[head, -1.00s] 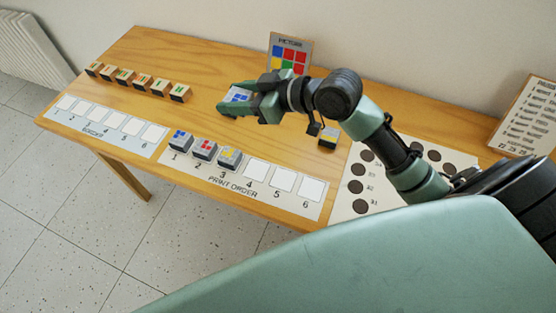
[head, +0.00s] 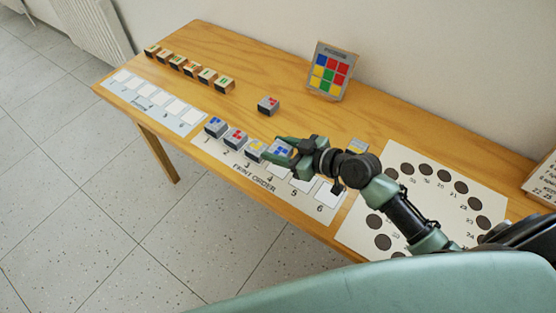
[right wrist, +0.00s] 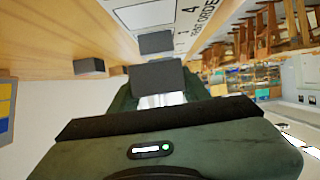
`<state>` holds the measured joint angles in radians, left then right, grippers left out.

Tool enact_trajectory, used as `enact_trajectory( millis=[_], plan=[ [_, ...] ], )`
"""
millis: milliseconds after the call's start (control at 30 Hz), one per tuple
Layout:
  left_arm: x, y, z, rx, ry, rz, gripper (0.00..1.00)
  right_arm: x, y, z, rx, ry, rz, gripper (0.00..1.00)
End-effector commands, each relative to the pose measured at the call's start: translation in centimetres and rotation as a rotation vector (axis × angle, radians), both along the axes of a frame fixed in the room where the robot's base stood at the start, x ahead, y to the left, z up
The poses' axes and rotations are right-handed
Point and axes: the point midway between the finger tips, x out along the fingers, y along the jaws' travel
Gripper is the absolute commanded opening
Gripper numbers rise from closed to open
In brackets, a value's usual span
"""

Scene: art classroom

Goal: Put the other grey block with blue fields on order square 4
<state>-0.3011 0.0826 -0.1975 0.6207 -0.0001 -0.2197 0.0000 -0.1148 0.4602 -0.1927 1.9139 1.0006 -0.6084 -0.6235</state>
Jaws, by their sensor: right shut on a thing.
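My right gripper (head: 283,149) is shut on a grey block with blue fields on top (head: 279,146). It holds the block at order square 4 of the print order strip (head: 233,158); whether the block touches the square is unclear. In the right wrist view the held block (right wrist: 158,75) shows as a dark grey side between the fingers. My left gripper is out of view.
White squares 5 (head: 303,184) and 6 (head: 328,195) are empty. A red-field block (head: 268,104) stands mid-table, and another block (head: 357,146) is partly behind my arm. The picture card (head: 331,71) stands at the back. Several wooden blocks (head: 190,69) line the far left.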

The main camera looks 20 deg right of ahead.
Motion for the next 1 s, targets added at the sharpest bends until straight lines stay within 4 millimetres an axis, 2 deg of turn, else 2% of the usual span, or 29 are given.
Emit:
enact_trajectory(
  millis=[167, 400, 833, 867, 900, 933, 1000],
  plan=[
    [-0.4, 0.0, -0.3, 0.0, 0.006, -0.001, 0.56, 0.0, 0.0, -1.6, 0.001, 0.001, 0.0, 0.06],
    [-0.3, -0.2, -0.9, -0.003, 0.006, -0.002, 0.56, 0.0, 0.0, -4.9, 0.001, 0.001, 0.001, 0.06],
    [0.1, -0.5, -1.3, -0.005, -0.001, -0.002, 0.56, 0.0, 0.0, -5.5, 0.0, -0.001, 0.0, 0.06],
    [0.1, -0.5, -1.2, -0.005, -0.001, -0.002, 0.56, 0.0, 0.0, -5.4, 0.0, -0.001, 0.0, 0.52],
    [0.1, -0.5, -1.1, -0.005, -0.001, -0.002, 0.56, 0.0, 0.0, -5.4, 0.0, -0.001, 0.0, 0.64],
    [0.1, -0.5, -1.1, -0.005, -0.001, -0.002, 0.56, 0.0, 0.0, -5.4, 0.0, -0.001, 0.0, 0.69],
    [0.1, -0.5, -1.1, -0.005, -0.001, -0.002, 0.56, 0.0, 0.0, -5.3, 0.0, -0.001, 0.0, 0.69]
  ],
)
